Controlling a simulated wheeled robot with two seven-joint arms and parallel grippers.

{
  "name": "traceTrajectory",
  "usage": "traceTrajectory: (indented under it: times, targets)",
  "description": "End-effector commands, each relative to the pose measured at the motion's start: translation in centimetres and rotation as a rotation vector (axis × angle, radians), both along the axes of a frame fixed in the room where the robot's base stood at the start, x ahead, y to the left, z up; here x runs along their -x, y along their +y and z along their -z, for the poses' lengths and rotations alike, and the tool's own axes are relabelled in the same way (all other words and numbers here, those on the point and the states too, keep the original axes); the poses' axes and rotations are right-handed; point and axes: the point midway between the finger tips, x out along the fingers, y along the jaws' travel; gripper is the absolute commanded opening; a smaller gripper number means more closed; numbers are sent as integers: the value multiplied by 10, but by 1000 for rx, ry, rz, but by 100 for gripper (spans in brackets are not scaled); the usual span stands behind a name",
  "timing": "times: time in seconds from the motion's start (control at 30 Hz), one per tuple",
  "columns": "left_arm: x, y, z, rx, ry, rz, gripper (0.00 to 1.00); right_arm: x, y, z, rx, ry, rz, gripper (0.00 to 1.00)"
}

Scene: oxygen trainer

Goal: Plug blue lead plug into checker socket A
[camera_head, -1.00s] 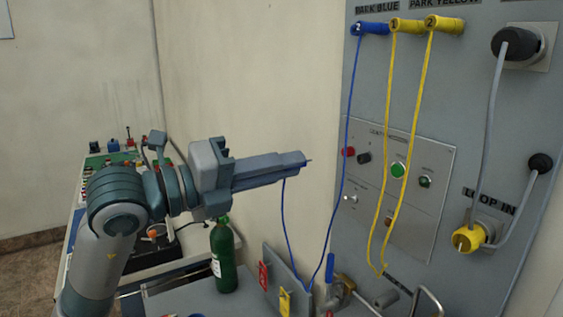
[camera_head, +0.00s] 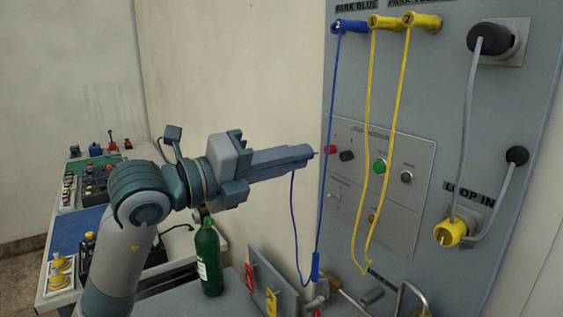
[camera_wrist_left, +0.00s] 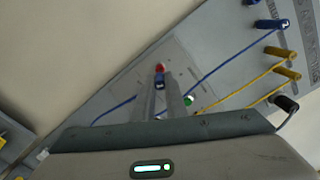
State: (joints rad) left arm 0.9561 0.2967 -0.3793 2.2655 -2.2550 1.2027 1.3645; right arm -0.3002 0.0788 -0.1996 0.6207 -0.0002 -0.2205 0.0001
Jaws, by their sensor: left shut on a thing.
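My left gripper (camera_head: 310,153) is shut on the blue lead plug. The plug's blue body shows between the fingers in the left wrist view (camera_wrist_left: 159,82); in the head view the fingers mostly hide it. The socket letters are too small to read. My right gripper is out of view.
A parked blue plug (camera_head: 350,26) and two yellow plugs (camera_head: 420,20) sit above, their cords hanging across the board. A green button (camera_head: 379,166) is right of the sockets. A green bottle (camera_head: 208,262) stands below my arm.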

Motion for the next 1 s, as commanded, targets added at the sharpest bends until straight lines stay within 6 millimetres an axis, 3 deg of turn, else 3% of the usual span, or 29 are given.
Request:
traceTrajectory:
  times: [1.0]
  targets:
    - [-5, -7, 0, 2, 2, 0, 0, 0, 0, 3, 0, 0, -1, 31]
